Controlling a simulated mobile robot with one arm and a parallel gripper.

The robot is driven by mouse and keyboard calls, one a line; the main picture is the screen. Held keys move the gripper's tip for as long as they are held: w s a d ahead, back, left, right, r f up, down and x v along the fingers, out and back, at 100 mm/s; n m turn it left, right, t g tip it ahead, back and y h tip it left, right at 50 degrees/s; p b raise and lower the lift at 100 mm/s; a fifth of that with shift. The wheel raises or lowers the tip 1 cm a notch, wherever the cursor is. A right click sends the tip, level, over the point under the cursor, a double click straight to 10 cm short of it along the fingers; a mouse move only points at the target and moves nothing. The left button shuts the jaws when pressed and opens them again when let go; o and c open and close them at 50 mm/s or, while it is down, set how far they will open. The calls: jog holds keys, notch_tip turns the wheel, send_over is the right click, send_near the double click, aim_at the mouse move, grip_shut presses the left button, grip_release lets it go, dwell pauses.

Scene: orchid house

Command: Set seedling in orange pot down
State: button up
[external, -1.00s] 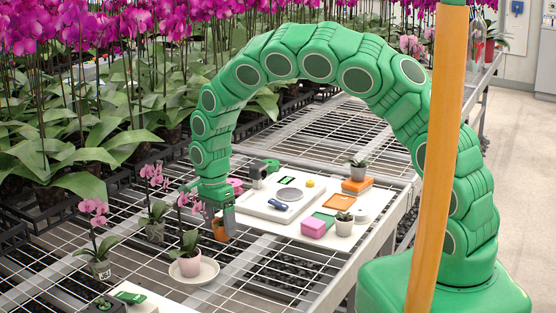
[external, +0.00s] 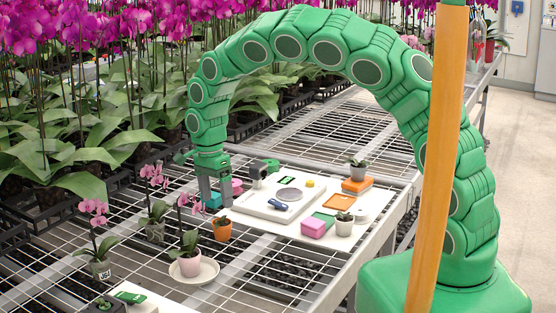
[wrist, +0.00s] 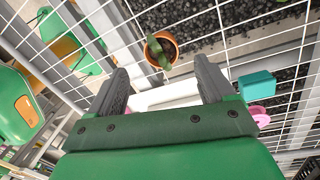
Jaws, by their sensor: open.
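The seedling in the orange pot (external: 222,231) stands upright on the wire mesh bench, left of the white board. It also shows in the wrist view (wrist: 161,50), with green leaves over dark soil, ahead of the fingertips. My gripper (external: 213,203) is open and empty, a little above and behind the pot in the external view. In the wrist view my gripper (wrist: 163,75) has its two fingers wide apart, and the pot lies clear of both.
A pink orchid on a white saucer (external: 209,273) and an orchid in a grey pot (external: 155,232) stand close to the left. A teal block (external: 214,201) and a pink item (external: 237,187) are near my gripper. The white board (external: 290,232) carries several items.

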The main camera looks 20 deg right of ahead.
jog(key=r, duration=0.4)
jog(key=shift+w+a, duration=0.15)
jog(key=shift+w, duration=0.05)
jog(key=shift+o, duration=0.3)
